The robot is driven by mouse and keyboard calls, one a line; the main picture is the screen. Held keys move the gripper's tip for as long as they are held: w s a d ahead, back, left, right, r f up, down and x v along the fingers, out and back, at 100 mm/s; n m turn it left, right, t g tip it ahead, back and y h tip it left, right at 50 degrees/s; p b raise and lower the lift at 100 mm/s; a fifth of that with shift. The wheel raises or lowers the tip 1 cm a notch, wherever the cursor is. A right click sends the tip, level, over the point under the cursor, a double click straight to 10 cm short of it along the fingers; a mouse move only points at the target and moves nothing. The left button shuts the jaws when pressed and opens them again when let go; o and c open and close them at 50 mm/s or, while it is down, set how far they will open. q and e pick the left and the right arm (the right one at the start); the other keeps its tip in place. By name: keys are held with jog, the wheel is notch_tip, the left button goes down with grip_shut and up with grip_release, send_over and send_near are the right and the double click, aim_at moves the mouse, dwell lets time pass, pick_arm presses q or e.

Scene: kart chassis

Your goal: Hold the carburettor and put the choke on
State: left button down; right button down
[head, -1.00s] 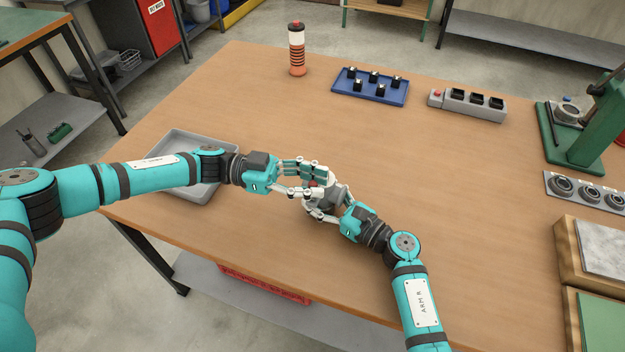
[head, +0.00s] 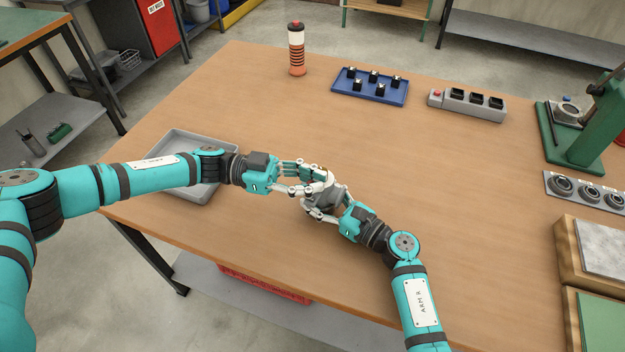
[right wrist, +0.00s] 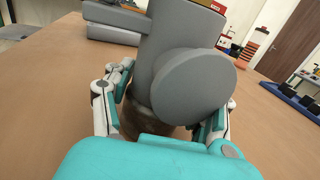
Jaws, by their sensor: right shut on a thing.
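The grey carburettor (head: 334,194) is upright just above or on the table near its front left; I cannot tell if it touches. My right gripper (head: 325,206) is shut on it. In the right wrist view the fingers (right wrist: 168,110) sit on both sides of the carburettor's body (right wrist: 193,85), its round face towards the camera. My left gripper (head: 324,177) is over the carburettor's top, its fingers covering that spot. A small red and yellowish part (right wrist: 208,5) shows at the top edge of the right wrist view; I cannot tell if it is the choke.
A grey tray (head: 168,188) lies under my left arm. A blue tray (head: 343,92) with several black parts, an orange-striped bottle (head: 297,50) and a grey block with black sockets (head: 457,104) stand at the back. A green press (head: 575,150) stands at right. The middle of the table is clear.

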pick_arm(q)
jog(key=shift+w+a, duration=0.1)
jog(key=shift+a, duration=0.05)
pick_arm(e)
jog(key=shift+w+d, duration=0.1)
jog(key=shift+d, duration=0.1)
pick_arm(q)
jog(key=shift+s+a+f+m+g+h, duration=0.3)
jog(key=shift+s+m, duration=0.3)
jog(key=shift+m, duration=1.15)
jog(key=shift+s+a+f+m+g+h, duration=0.15)
jog(key=shift+s+a+f+m+g, duration=0.3)
jog(key=shift+m, duration=1.25)
jog(key=shift+s+a+f+m+g+h, duration=0.2)
jog(key=shift+s+m, duration=0.5)
jog(key=shift+m, duration=1.05)
jog(key=shift+s+d+f, duration=0.1)
jog(key=shift+d+f, duration=0.05)
jog(key=c, duration=1.6)
grip_release()
jog(key=shift+o, duration=0.4)
jog(key=shift+d, duration=0.1)
